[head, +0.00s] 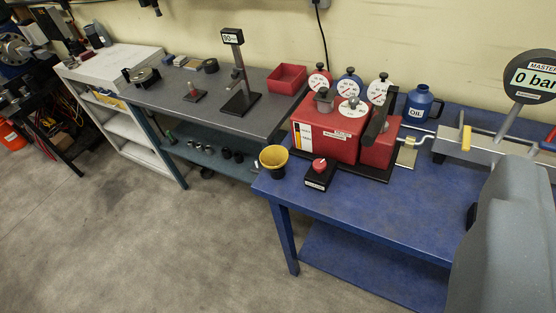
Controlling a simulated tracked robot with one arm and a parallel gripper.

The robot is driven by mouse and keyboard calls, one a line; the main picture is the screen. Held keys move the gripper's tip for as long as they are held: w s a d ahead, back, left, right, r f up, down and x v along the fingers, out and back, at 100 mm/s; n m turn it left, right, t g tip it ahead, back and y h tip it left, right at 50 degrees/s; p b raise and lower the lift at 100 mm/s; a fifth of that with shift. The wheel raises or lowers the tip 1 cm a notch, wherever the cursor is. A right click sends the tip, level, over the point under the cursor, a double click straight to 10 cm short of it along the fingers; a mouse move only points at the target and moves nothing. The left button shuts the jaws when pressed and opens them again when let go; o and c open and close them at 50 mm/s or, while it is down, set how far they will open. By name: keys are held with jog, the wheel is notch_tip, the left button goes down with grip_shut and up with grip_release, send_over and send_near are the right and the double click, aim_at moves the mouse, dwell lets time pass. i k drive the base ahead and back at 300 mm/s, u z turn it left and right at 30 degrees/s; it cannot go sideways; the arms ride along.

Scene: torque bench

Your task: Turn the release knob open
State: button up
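A small black box with a red round knob (319,165) on top sits near the front left of the blue bench (400,207). It looks like the release knob, but its label is too small to read and I cannot tell how far it is turned. A grey rounded body at the lower right, likely part of my own arm, covers the right end of the bench. No gripper fingers show clearly, and nothing of mine touches the knob.
A red machine (327,138) with dials stands behind the knob. A yellow cup (273,160) is left of it, at the bench edge. The floor (190,240) in front is clear.

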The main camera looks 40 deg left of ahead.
aim_at(319, 165)
jog(key=u, duration=0.35)
jog(key=i, duration=1)
jog(key=z, duration=0.05)
